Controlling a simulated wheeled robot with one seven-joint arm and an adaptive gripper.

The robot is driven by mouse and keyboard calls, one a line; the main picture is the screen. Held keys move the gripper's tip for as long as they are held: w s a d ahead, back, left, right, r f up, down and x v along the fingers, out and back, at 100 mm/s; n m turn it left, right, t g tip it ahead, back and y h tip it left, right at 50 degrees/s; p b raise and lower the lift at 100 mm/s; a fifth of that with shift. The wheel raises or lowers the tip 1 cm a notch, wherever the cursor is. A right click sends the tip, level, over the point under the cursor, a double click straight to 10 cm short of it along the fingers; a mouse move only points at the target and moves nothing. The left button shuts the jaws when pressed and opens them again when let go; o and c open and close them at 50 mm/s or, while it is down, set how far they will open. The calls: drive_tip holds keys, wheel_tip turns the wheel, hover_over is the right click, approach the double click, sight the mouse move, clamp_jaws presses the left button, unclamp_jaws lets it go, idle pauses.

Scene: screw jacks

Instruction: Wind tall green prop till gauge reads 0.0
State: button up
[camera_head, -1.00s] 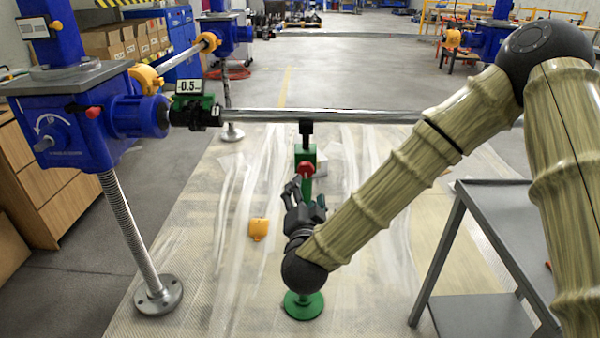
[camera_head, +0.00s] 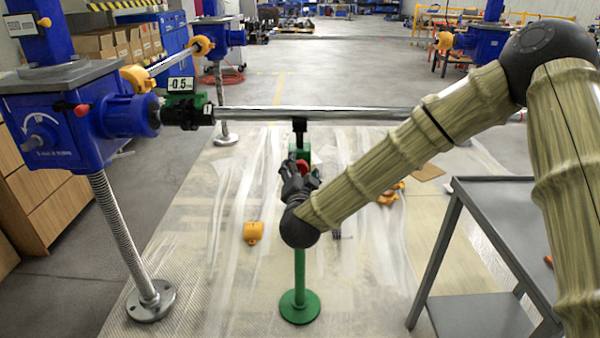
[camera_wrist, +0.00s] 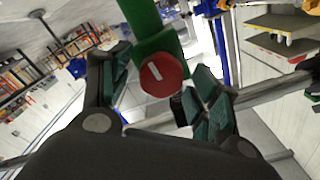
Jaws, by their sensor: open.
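The tall green prop (camera_head: 299,266) stands upright on its round green foot under the horizontal steel shaft (camera_head: 270,113). Its red knob (camera_head: 303,166) with a white mark also shows in the wrist view (camera_wrist: 162,74), on the green housing. My gripper (camera_head: 294,177) is in front of the prop's upper part. In the wrist view its open fingers (camera_wrist: 165,100) lie to either side of the red knob, with nothing clearly gripped. The gauge (camera_head: 181,84) on the green clamp at the left reads -0.5. My wrist hides the prop's middle.
A blue screw jack (camera_head: 70,115) with a threaded leg stands at the left. A grey cart (camera_head: 480,250) is at the right. An orange part (camera_head: 253,232) lies on the sheeted floor, and more orange parts (camera_head: 391,194) lie further back.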

drive_tip(key=shift+w, duration=0.35)
drive_tip(key=c, duration=1)
drive_tip(key=shift+m, duration=0.6)
drive_tip(key=o, duration=1)
drive_tip(key=shift+s, duration=0.15)
